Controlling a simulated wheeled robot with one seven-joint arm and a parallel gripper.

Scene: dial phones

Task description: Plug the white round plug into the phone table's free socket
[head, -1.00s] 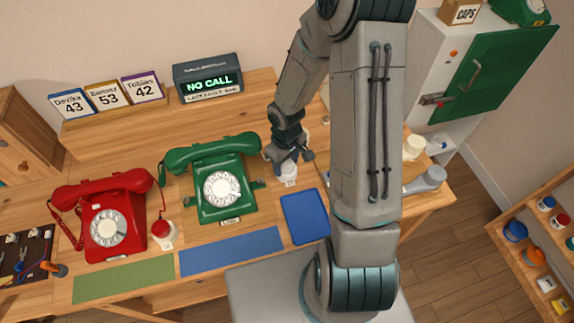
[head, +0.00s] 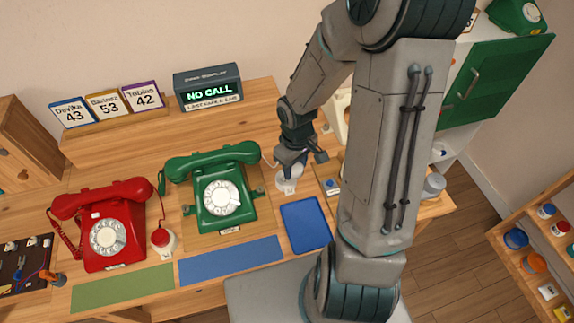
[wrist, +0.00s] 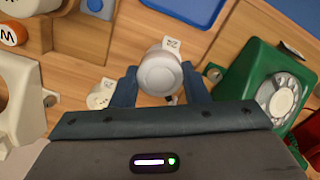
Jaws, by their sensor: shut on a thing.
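The white round plug (wrist: 160,74) sits between the two blue-grey fingers of my gripper (wrist: 160,86) in the wrist view, seen from its flat round end. My gripper is shut on it. In the head view my gripper (head: 290,164) points down right of the green phone (head: 218,190), with a white piece (head: 289,180) below it that bears a small label. A white label (wrist: 172,44) shows just past the plug in the wrist view. The socket under the plug is hidden, so I cannot tell whether the plug is seated or held above it.
A blue tray (head: 305,223) lies in front of my gripper. A second small white piece with a tag (wrist: 101,95) is beside the fingers. A red phone (head: 103,225) and a red-topped round piece (head: 162,241) stand farther left. A wooden panel with buttons lies to the right.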

